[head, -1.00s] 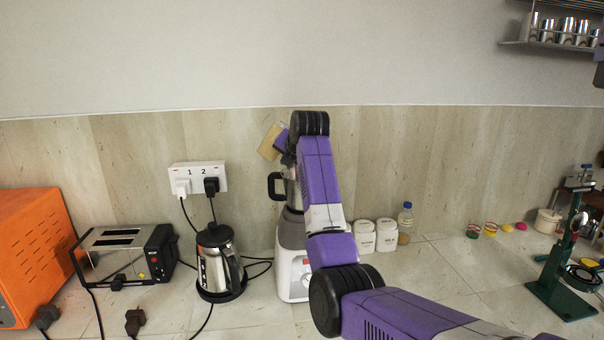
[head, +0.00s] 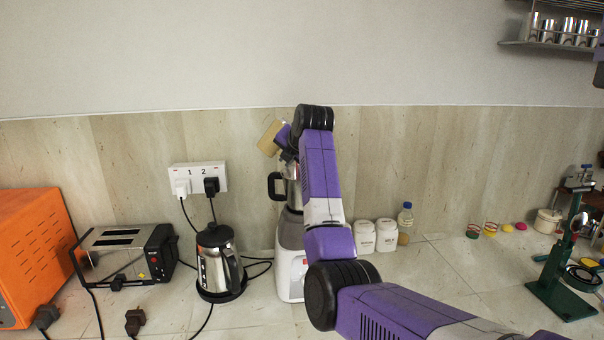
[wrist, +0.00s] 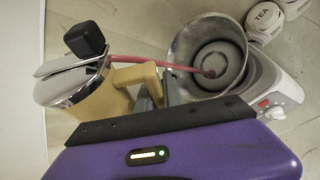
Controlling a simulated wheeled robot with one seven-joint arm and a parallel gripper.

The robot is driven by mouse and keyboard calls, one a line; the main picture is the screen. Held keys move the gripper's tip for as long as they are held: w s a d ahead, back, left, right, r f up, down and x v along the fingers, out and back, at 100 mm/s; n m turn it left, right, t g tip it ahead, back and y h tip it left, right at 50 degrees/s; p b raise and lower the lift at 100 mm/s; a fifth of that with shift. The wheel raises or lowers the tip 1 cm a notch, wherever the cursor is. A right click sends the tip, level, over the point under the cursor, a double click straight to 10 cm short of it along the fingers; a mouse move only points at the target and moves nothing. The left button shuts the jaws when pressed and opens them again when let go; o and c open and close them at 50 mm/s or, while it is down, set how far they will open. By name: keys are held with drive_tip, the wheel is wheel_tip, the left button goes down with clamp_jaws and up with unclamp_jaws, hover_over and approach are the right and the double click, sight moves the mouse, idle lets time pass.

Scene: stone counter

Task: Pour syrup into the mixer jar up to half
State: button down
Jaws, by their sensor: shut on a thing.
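A beige syrup dispenser (wrist: 105,100) with a shiny metal lid and a black knob is held tilted beside the mixer jar (wrist: 208,55). My gripper (wrist: 157,88) is shut on its beige handle. A thin reddish stream of syrup (wrist: 150,62) runs from the dispenser over the jar's rim and down into it. Reddish-brown syrup shows at the jar's bottom; its exact depth is hard to judge. In the head view the dispenser (head: 268,138) shows above and left of the jar (head: 291,192), which stands upright on the white mixer base (head: 289,262). My arm hides much of the jar and gripper there.
A steel kettle (head: 218,262), a toaster (head: 125,254) and an orange appliance (head: 35,255) stand to the left. White canisters (head: 365,238) and a small bottle (head: 405,222) stand right of the mixer. A green stand (head: 562,285) is far right. The wall is close behind.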

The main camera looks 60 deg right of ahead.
drive_tip(key=shift+w+a+r+m+t+y+b, duration=0.3)
drive_tip(key=shift+w+a+m+y, duration=0.1)
drive_tip(key=shift+a+y, duration=0.1)
idle(1.4)
drive_tip(key=shift+w+a+f+m+t+y+b, duration=0.3)
drive_tip(key=shift+a+f+m+t+y+b, duration=0.35)
drive_tip(key=shift+b, duration=0.3)
idle(2.6)
